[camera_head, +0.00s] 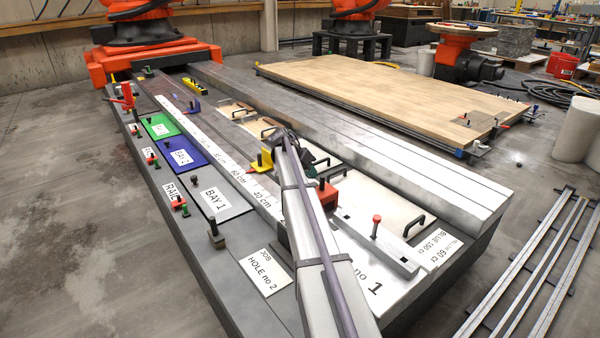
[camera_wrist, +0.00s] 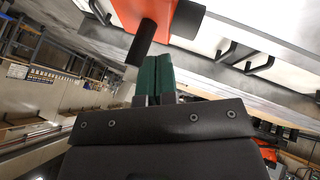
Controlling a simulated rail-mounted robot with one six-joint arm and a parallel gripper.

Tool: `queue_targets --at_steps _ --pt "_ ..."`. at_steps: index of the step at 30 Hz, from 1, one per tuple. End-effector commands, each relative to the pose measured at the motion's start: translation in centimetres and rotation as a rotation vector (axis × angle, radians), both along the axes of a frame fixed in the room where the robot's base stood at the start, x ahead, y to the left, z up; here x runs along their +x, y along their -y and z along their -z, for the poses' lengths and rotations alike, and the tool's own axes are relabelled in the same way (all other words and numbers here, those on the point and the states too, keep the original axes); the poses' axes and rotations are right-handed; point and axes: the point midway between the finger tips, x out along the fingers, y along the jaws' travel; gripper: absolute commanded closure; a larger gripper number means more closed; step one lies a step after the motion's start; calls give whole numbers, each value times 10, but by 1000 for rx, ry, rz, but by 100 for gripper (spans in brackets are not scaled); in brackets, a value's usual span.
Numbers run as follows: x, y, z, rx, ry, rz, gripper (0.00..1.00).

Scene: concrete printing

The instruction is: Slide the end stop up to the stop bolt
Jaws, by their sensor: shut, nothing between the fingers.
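The end stop, a red-orange block (camera_head: 328,196) with a black handle, sits on the light rail right of my arm. In the wrist view the red-orange block (camera_wrist: 150,14) and its black peg are just beyond my fingertips. The stop bolt (camera_head: 376,226), with a red head, stands upright in the rail nearer the camera, with a gap between it and the block. My gripper (camera_wrist: 155,58) has green fingers pressed together and empty, close beside the peg; I cannot tell whether they touch. In the head view my arm partly hides the gripper (camera_head: 307,170).
A yellow stop (camera_head: 262,161) with a black knob stands left of my arm by the cm scale. Black handles (camera_head: 414,226) rise from the pale panels. A job card (camera_head: 264,271) reads "HOLE no 2". Coloured bay plates (camera_head: 184,157) lie left. A wooden panel (camera_head: 390,95) lies behind.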

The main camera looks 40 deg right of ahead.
Motion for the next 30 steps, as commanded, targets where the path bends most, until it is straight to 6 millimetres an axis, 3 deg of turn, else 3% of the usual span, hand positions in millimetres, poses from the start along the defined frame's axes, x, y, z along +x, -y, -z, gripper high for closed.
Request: queue_targets --at_steps 19,23,30 --pt "-20 4 -1 0 -1 -1 100" --pt "-41 5 -1 1 -1 1 100" --pt "-104 6 -1 0 0 2 100"
